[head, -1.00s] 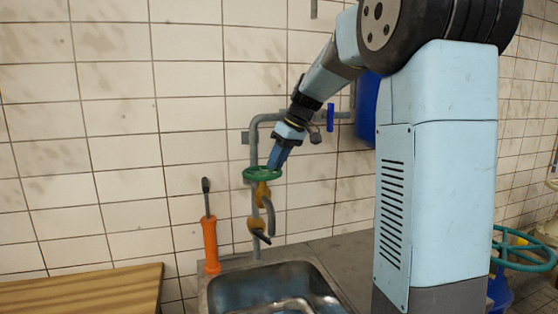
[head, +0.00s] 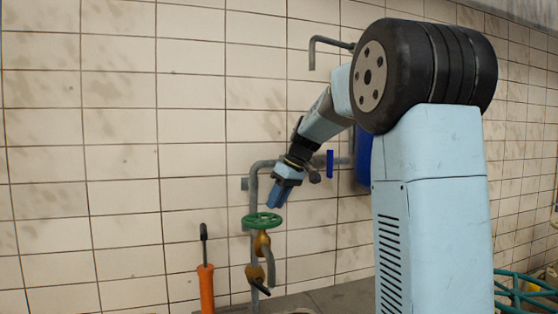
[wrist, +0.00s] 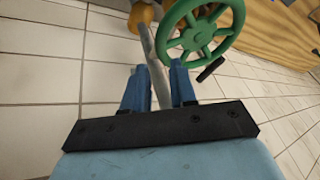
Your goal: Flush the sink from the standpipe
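A grey standpipe (head: 253,190) runs up the tiled wall, with a brass tap (head: 262,244) topped by a green handwheel (head: 262,220) and a grey curved spout (head: 270,268). A lower brass valve (head: 255,273) has a dark lever. My gripper (head: 274,203) is just above the handwheel, apart from it. In the wrist view my gripper (wrist: 158,67) is open, its two blue fingers spread with nothing held; the green handwheel (wrist: 198,38) lies beyond the fingertips, up and right. Only a sliver of the counter (head: 340,298) shows; the sink basin is mostly out of frame.
A blue lever (head: 330,163) sits on the upper pipe, with a blue object (head: 362,155) partly behind my arm. Teal wheel-like pipework (head: 525,290) is at the lower right.

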